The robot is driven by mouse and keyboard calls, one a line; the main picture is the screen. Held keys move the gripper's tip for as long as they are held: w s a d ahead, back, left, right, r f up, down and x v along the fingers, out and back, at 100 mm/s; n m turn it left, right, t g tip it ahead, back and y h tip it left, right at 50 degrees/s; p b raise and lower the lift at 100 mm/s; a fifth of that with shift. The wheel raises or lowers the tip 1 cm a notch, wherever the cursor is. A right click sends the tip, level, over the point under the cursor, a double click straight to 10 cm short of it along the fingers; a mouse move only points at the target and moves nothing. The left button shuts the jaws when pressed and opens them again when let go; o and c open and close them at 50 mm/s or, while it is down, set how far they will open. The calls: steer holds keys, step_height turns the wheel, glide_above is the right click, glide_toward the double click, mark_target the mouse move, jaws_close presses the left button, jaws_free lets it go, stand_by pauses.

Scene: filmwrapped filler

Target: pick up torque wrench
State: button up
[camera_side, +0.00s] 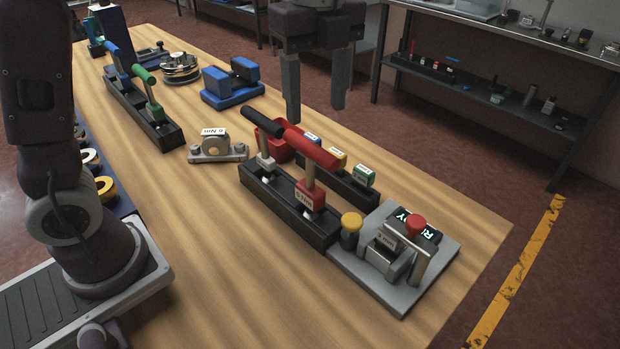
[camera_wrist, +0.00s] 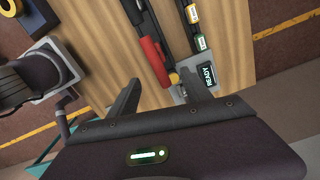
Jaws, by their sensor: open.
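Two torque wrenches stand in a black rack (camera_side: 262,186): one with a red handle (camera_side: 311,149) and one with a black handle (camera_side: 262,122). In the wrist view, the red handle (camera_wrist: 152,60) lies near the fingers and the black handle (camera_wrist: 134,11) is at the top. Two more, with a blue handle (camera_side: 117,56) and a green handle (camera_side: 145,75), stand in another black rack (camera_side: 158,130) at the back left. My gripper (camera_side: 315,112) is open and empty, pointing down above and behind the red and black handles; it also shows in the wrist view (camera_wrist: 160,75).
A grey test plate (camera_side: 388,298) with a lit screen, clamp and red knob stands right of the front rack. The table's front middle is clear.

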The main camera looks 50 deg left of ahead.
mark_target(310, 187)
steer(key=f, duration=1.5)
steer(key=shift+s+a+f, duration=0.25)
steer(key=shift+a+f, duration=0.05)
steer(key=shift+a, duration=0.05)
jaws_close()
